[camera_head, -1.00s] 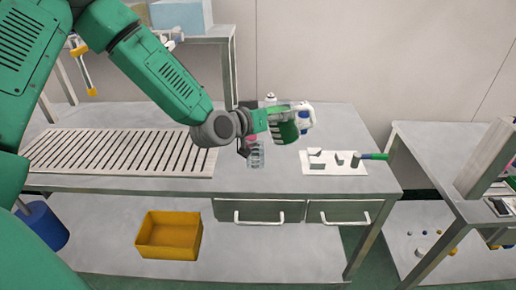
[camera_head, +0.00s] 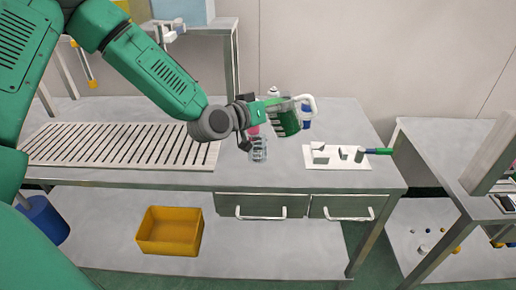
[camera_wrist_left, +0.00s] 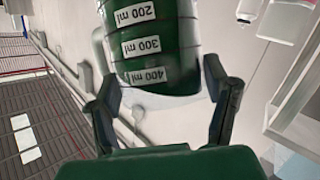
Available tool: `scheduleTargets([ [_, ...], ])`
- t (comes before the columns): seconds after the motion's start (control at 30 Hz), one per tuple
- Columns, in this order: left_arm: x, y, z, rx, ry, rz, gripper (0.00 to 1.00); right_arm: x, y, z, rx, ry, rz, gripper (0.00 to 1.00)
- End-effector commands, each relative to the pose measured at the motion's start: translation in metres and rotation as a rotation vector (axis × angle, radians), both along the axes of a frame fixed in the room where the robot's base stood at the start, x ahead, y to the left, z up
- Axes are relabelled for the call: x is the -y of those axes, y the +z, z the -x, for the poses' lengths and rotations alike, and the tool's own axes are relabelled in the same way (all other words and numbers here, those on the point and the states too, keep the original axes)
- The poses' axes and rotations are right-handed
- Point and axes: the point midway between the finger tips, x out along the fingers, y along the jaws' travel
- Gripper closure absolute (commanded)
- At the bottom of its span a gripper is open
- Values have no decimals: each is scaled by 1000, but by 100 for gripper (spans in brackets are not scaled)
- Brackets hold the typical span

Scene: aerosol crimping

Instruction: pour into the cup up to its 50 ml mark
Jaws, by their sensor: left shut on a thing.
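My left gripper (camera_head: 270,112) is shut on a green measuring jug (camera_head: 287,121) with a white handle and holds it above the bench. The jug looks slightly tilted. In the left wrist view the jug (camera_wrist_left: 150,50) sits between both fingers, with 200, 300 and 400 ml labels showing. A clear cup (camera_head: 259,151) stands on the bench, below and slightly left of the jug in the head view. The gripper partly covers the space above it. The cup's marks and its liquid level are too small to tell. No stream shows. My right gripper is out of view.
A white board (camera_head: 337,163) with small grey blocks and a green-handled tool lies right of the cup. A blue-and-white bottle (camera_head: 306,116) stands behind the jug. A slatted rack (camera_head: 120,146) fills the bench's left. A yellow bin (camera_head: 170,232) is on the lower shelf.

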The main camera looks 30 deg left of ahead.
Motion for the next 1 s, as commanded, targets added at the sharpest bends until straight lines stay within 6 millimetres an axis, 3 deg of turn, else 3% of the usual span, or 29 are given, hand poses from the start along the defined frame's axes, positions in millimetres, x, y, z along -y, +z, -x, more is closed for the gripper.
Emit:
scheduleTargets([
  [0.27,0,2,-1,5,0,3,79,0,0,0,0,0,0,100],
  [1.0,0,-9,0,39,1,95,79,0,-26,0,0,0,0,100],
])
